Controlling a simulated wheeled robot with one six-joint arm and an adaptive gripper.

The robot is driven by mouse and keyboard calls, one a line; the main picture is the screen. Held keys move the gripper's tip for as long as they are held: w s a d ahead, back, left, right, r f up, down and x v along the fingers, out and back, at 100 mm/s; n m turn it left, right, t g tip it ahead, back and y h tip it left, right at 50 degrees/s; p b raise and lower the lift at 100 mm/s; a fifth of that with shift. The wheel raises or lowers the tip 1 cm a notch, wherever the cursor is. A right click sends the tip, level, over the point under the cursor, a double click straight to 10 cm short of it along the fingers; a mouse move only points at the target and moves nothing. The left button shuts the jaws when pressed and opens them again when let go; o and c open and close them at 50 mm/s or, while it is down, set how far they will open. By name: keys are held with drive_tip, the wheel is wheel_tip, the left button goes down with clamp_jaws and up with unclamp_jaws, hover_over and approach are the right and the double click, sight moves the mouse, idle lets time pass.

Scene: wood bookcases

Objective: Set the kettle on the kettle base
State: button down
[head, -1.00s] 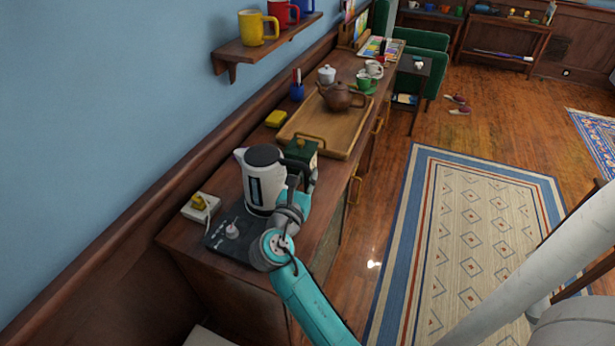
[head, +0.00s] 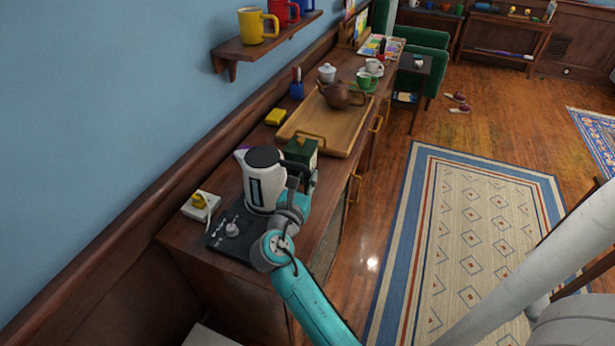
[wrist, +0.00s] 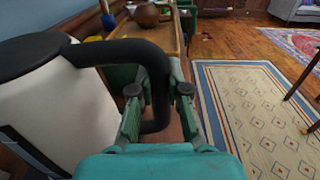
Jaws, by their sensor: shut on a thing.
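The white kettle (head: 258,188) with a black lid and black handle stands upright at the near end of the wooden counter. It fills the left of the wrist view (wrist: 62,115). My gripper (wrist: 157,100) is shut on the kettle's black handle, on its right side; the arm partly hides it in the head view. The dark kettle base (head: 232,232), a flat plate with a pale knob, lies at the counter's near end. The kettle is at or just above its far part; I cannot tell whether its bottom touches, as the contact is partly hidden.
A green box (head: 301,151) stands close behind the kettle. Beyond it is a wooden tray (head: 318,136) with a brown teapot (head: 338,95). A white socket block with a yellow plug (head: 200,205) lies left of the base. A mug shelf (head: 262,50) hangs above.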

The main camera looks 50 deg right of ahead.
drive_tip(key=c, duration=1.4)
unclamp_jaws()
drive_tip(key=shift+f, duration=0.15)
drive_tip(key=shift+v, duration=5.5)
